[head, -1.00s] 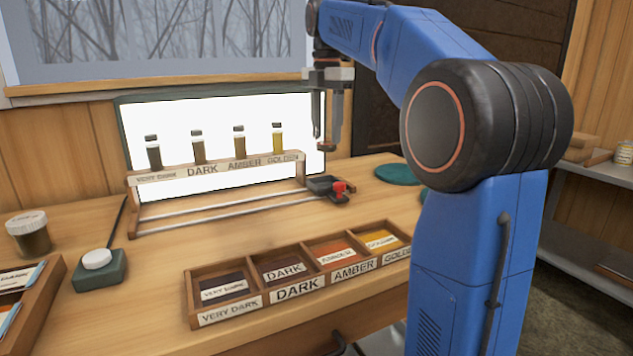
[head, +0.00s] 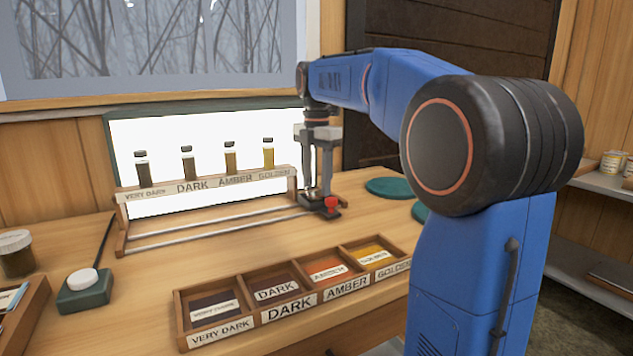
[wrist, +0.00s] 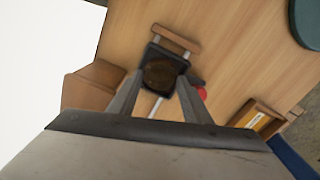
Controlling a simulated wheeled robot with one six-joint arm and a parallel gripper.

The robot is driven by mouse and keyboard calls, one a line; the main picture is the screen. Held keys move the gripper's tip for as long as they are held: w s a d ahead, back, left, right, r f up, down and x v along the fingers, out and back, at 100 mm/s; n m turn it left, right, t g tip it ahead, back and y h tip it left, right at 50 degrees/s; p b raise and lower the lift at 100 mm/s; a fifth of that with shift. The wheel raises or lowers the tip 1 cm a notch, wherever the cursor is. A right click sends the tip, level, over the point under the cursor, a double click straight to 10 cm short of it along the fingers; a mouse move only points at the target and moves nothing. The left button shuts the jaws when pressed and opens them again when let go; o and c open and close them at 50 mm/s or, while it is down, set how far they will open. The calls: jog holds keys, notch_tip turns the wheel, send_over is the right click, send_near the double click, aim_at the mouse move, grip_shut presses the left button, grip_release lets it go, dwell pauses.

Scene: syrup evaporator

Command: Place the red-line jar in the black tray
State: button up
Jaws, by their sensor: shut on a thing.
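My gripper (head: 317,190) points down at the right end of the rail stand, with its fingertips at the small black tray (head: 328,212). The tray has a red knob on its side. In the wrist view the black tray (wrist: 153,52) lies below the fingers (wrist: 160,92). A round dark brown thing, seen from above, shows between the fingertips and within the tray's outline; it appears to be the jar (wrist: 160,74). My gripper is shut on it. No red line is visible, and I cannot tell whether its base touches the tray.
Several sample vials (head: 187,162) stand on a labelled shelf before the lit panel (head: 210,130). A wooden sorting box (head: 222,323) lies in front. A green button box (head: 84,290) and a capped jar (head: 16,256) are left. Green discs (head: 387,187) lie right.

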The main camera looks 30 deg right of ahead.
jog(key=shift+f, duration=0.1)
jog(key=o, duration=1)
jog(key=shift+c, duration=0.2)
notch_tip(320, 180, up, 12)
dwell(0.4)
